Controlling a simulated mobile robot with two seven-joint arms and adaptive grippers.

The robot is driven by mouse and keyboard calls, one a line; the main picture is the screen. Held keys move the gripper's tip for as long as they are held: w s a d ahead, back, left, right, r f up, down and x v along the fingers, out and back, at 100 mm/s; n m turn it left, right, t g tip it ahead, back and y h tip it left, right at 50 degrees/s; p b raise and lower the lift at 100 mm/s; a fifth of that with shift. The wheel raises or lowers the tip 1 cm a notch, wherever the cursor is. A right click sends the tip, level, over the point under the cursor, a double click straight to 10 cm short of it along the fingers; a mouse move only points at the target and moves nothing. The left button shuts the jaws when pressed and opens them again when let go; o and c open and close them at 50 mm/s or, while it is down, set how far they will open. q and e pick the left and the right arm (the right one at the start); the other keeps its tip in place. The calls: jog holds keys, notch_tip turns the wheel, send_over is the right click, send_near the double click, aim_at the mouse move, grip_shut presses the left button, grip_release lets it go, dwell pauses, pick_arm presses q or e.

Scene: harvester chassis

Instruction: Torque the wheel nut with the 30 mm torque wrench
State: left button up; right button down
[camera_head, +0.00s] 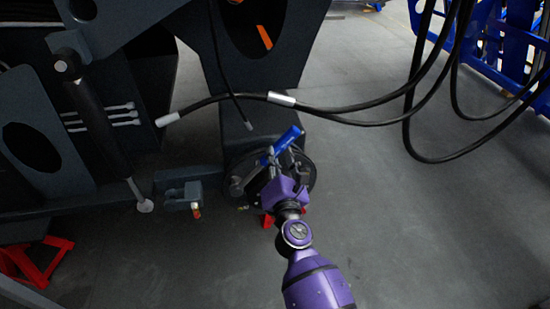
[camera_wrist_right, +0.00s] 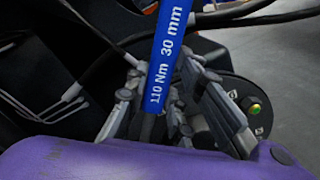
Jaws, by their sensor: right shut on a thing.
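My right gripper (camera_head: 279,168) reaches in from the bottom right and is shut on the blue torque wrench (camera_head: 287,139) in front of the round dark wheel hub (camera_head: 309,176). In the right wrist view, my right gripper (camera_wrist_right: 168,100) has its fingers on both sides of the wrench (camera_wrist_right: 166,60), whose handle reads "30 mm" and "110 Nm". A small green and brass-coloured piece (camera_wrist_right: 254,109), perhaps a wheel nut, shows on the hub's dark face (camera_wrist_right: 233,92). I cannot tell whether the wrench's head touches a nut; the gripper hides it. My left gripper is not in view.
The dark chassis (camera_head: 290,75) fills the left and upper middle. Black hoses (camera_head: 340,110) hang across above the hub and at the right. Red stands (camera_head: 42,262) are at the lower left. A blue rack (camera_head: 497,50) is at the top right. The grey floor (camera_head: 430,230) is clear at right.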

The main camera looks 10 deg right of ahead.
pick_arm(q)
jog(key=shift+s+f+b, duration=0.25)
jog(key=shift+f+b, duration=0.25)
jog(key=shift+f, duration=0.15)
pick_arm(e)
jog(key=shift+d+f+m, duration=0.7)
jog(key=shift+d+m, duration=0.1)
jog(key=shift+d, duration=0.05)
pick_arm(q)
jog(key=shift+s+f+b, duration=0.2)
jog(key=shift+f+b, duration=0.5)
jog(key=shift+b, duration=0.05)
pick_arm(e)
jog(key=shift+d+f+m, duration=0.9)
jog(key=shift+f, duration=0.2)
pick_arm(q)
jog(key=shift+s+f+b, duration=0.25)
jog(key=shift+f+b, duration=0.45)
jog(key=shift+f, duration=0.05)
pick_arm(e)
jog(key=shift+d+f+m, duration=0.35)
jog(key=shift+f+m, duration=0.1)
jog(key=shift+f, duration=0.2)
jog(key=shift+d+f+m, duration=0.35)
jog(key=shift+f+m, duration=0.1)
jog(key=shift+f, duration=0.15)
